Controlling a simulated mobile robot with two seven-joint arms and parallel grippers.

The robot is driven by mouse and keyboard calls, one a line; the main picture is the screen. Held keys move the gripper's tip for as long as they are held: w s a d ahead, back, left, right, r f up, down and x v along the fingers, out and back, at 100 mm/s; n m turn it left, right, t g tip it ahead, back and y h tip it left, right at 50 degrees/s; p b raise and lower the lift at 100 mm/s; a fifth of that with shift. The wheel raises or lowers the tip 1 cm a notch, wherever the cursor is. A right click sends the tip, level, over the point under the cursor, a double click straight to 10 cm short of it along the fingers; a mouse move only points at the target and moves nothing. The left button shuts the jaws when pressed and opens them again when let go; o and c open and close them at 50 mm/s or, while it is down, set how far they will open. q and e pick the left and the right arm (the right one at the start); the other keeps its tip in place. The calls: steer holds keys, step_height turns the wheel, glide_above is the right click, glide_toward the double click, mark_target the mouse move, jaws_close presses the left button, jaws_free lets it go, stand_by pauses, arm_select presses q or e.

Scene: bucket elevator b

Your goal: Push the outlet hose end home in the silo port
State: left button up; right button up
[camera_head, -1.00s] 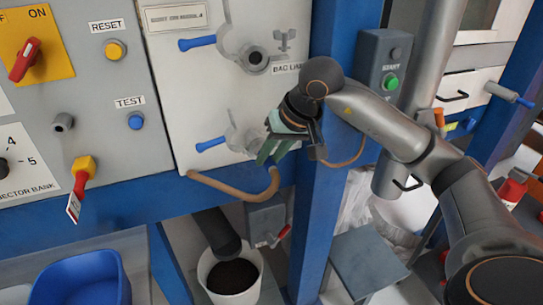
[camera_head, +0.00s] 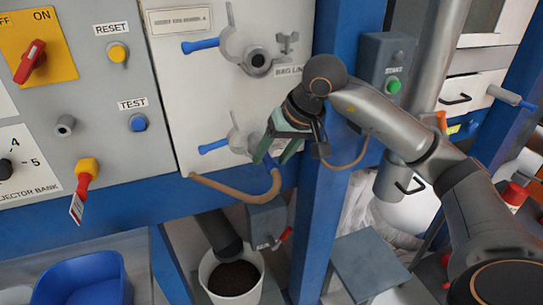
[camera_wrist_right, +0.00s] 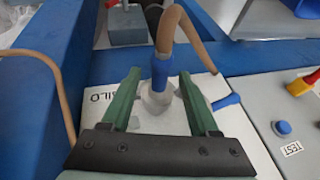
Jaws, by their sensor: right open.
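The brown outlet hose (camera_head: 235,193) hangs in a low loop below the panel and bends up behind my right gripper. In the right wrist view the hose (camera_wrist_right: 172,28) runs into a blue end (camera_wrist_right: 161,69), which meets the grey silo port (camera_wrist_right: 156,98). How deep it sits I cannot tell. My right gripper (camera_head: 277,151) is open in front of the port. In the right wrist view its green fingers (camera_wrist_right: 159,74) stand apart on either side of the blue end, with gaps showing. The gripper hides the port in the head view. My left gripper is out of view.
The port's blue lever (camera_head: 213,146) sticks out left. The bag line port (camera_head: 257,61) is above. A blue post (camera_head: 318,190) stands close to the right of my gripper. A bucket (camera_head: 233,275) stands below, and a switch panel (camera_head: 100,100) is at left.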

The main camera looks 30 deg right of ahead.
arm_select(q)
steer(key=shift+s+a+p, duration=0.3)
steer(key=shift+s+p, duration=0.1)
arm_select(e)
steer(key=v, duration=1.1)
steer(key=shift+r, duration=0.3)
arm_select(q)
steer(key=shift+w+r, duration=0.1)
arm_select(e)
steer(key=shift+s, duration=0.1)
